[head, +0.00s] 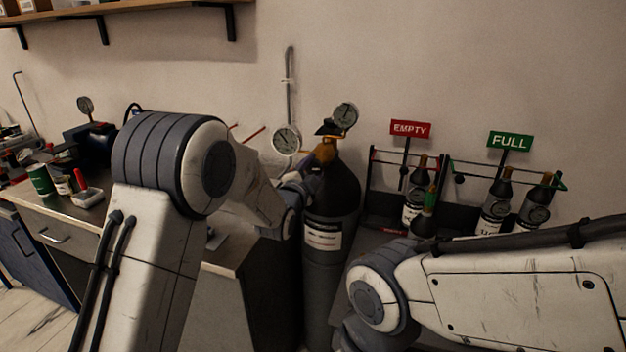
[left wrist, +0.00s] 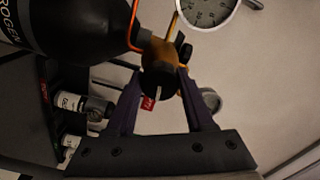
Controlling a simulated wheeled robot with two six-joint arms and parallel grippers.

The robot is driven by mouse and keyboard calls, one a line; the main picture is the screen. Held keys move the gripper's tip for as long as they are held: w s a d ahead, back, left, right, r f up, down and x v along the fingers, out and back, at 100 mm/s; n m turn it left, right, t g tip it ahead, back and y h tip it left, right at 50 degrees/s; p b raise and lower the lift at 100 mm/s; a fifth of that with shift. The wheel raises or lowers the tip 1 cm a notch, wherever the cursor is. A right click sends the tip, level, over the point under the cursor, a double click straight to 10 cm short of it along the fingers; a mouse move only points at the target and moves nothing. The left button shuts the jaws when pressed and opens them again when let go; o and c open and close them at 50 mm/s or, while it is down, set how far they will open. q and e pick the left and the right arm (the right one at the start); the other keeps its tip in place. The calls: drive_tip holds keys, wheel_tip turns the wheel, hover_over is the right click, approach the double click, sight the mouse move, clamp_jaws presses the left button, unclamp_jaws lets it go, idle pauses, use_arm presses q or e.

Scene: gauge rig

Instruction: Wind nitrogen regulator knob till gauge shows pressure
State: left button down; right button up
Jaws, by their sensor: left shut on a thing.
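The tall black nitrogen cylinder (head: 332,200) stands against the wall, and part of its lettered body (left wrist: 75,25) fills the left wrist view's upper left. The brass regulator (head: 325,150) sits on top with a round gauge (head: 345,115). In the left wrist view the gauge face (left wrist: 203,8) is cut by the top edge; its reading is unclear. The black regulator knob (left wrist: 158,82), with a pale line on it, lies between the fingers of my left gripper (left wrist: 160,88), which is shut on it. A small red tag (left wrist: 148,103) shows below the knob. My right gripper is out of view.
Racks with smaller bottles under an EMPTY sign (head: 410,129) and a FULL sign (head: 510,141) stand right. A cluttered workbench (head: 75,215) is left.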

use_arm(q)
drive_tip(key=shift+f+m+b, duration=0.1)
drive_tip(key=shift+m+b, duration=0.65)
drive_tip(key=shift+m, duration=0.15)
drive_tip(key=shift+c, duration=1.4)
unclamp_jaws()
drive_tip(key=shift+s, duration=0.1)
drive_tip(key=b+v, duration=0.2)
drive_tip(key=v, duration=0.8)
drive_tip(key=shift+s, duration=0.2)
